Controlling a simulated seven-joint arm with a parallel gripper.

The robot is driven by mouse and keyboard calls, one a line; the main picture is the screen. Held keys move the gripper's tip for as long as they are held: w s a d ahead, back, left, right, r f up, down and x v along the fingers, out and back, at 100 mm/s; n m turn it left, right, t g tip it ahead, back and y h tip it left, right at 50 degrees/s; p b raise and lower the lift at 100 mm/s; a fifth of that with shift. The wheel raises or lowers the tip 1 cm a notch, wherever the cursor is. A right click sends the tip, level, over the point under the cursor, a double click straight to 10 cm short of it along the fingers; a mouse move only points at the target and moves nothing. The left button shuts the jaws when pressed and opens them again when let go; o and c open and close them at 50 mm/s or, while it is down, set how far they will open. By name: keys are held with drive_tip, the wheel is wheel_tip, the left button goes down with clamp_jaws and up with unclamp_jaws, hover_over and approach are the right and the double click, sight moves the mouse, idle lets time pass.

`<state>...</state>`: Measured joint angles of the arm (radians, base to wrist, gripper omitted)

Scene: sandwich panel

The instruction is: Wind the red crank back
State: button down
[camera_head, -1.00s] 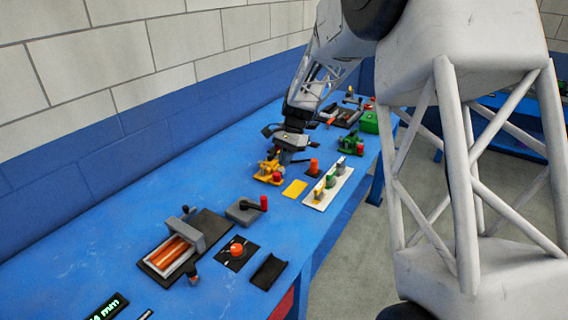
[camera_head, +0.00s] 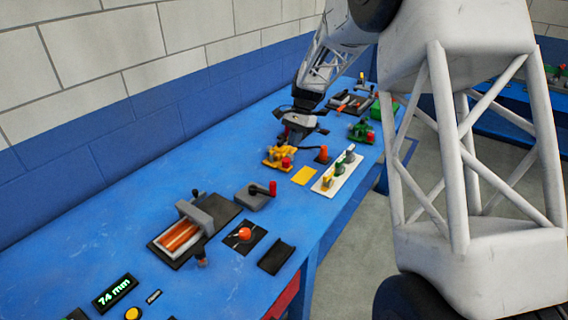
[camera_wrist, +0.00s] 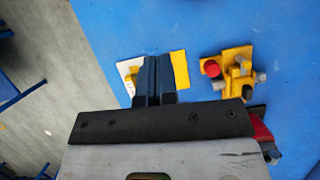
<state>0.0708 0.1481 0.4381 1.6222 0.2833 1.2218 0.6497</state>
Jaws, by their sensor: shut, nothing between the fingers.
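A grey block with a dark crank arm (camera_head: 257,191) and an upright red handle (camera_head: 273,188) sits mid-bench in the head view. My gripper (camera_head: 297,138) is farther along the bench, above and beside a yellow clamp (camera_head: 276,158) with a red knob, well apart from the crank. In the wrist view my gripper's fingers (camera_wrist: 154,82) are together and empty, over a yellow plate (camera_wrist: 179,70). The yellow clamp (camera_wrist: 240,75) and its red knob (camera_wrist: 211,68) lie to their right. A red part (camera_wrist: 262,135) at lower right is mostly hidden by my gripper's body.
A white strip with several coloured pieces (camera_head: 322,186) lies beside the yellow plate (camera_head: 304,175). A brick wall bounds the left.

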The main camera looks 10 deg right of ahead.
drive_tip(key=s+a+f, duration=0.5)
drive_tip(key=a+f, duration=0.1)
drive_tip(key=f, duration=0.3)
idle(0.5)
drive_tip(key=shift+f, duration=0.1)
drive_tip(key=shift+s, duration=0.1)
drive_tip(key=shift+s+a+m, duration=0.3)
drive_tip(key=shift+s+m, duration=0.3)
drive_tip(key=shift+s, duration=0.3)
